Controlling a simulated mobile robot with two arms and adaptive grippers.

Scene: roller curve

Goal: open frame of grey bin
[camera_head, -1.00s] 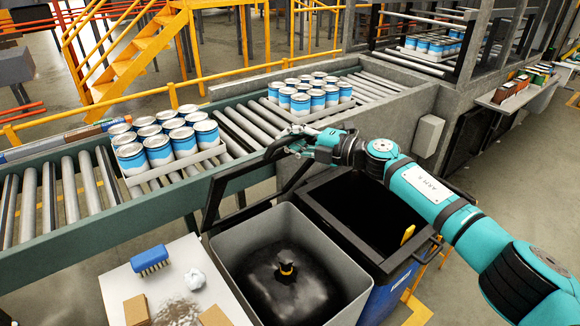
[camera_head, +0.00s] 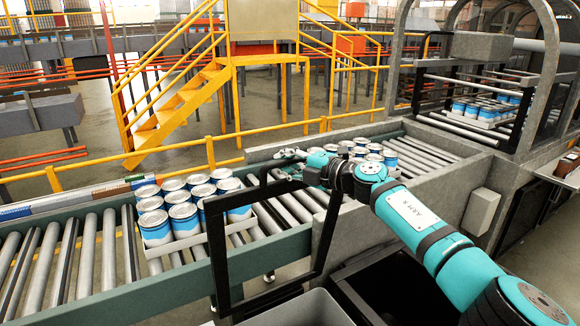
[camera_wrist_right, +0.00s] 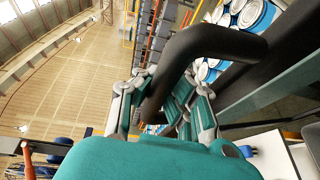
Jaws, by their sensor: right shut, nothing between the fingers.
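The black frame (camera_head: 222,262) of the grey bin stands raised, roughly upright, at the bin's conveyor side. My right gripper (camera_head: 290,155) is at the frame's upper right corner, shut with nothing held. In the right wrist view, the thick black bar of the frame (camera_wrist_right: 205,42) passes close by the fingers (camera_wrist_right: 160,105). I cannot tell whether they touch it. My left gripper is not in view.
A roller conveyor (camera_head: 75,250) runs behind the frame, with a tray of blue and white cans (camera_head: 185,215) close behind it. More cans (camera_head: 375,152) stand beyond my right gripper. A dark open bin (camera_head: 395,290) is below my right arm.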

